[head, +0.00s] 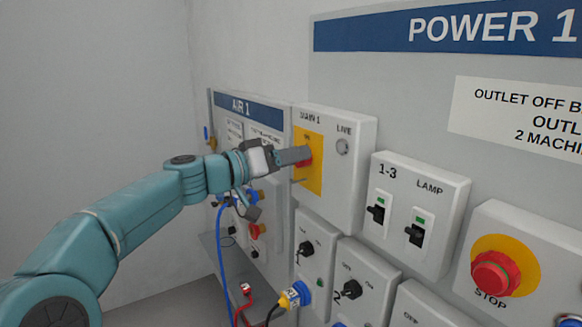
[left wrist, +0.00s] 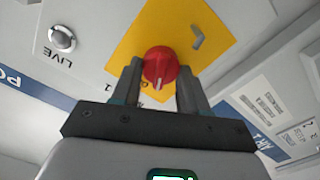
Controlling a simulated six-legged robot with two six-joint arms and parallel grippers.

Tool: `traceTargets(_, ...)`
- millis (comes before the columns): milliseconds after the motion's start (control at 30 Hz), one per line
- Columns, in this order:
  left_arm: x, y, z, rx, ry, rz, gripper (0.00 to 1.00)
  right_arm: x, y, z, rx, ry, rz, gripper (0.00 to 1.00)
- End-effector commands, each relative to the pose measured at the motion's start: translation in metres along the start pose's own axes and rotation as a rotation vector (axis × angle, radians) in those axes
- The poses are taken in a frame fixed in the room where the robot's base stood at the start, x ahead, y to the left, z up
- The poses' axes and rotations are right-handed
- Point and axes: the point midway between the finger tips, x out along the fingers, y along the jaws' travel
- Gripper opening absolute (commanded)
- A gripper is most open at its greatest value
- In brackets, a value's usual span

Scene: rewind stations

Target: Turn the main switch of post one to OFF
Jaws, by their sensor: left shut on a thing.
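The main switch is a red rotary knob on a yellow plate (head: 312,178) of the white box marked MAIN 1 (head: 350,150). In the head view only a bit of the red knob shows beside my gripper. My left gripper (head: 303,155) reaches it from the left, and its fingers are shut on the knob. In the left wrist view the red knob (left wrist: 160,68) sits between the two fingers, with a pale mark on its face. The position lettering is mostly hidden, so I cannot read the switch's setting. My right gripper is not in view.
The LIVE lamp (head: 342,147) is beside the knob and looks unlit. The AIR 1 panel (head: 240,108) is at left, with a blue hose (head: 221,255) below. Switch boxes 1-3 and LAMP (head: 420,205) and a red STOP button (head: 495,272) are at right.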

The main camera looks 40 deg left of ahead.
Motion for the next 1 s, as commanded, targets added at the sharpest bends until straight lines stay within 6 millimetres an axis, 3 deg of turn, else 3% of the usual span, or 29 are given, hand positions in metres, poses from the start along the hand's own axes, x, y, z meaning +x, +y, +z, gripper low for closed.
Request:
traceTargets(400, 0.0, -0.002, 0.001, -0.395, 0.0, 0.001, 0.13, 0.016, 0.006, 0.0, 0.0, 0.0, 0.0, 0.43)
traceTargets(1000, 0.0, -0.003, 0.001, -0.911, -0.001, 0.001, 0.13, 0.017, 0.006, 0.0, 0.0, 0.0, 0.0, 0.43)
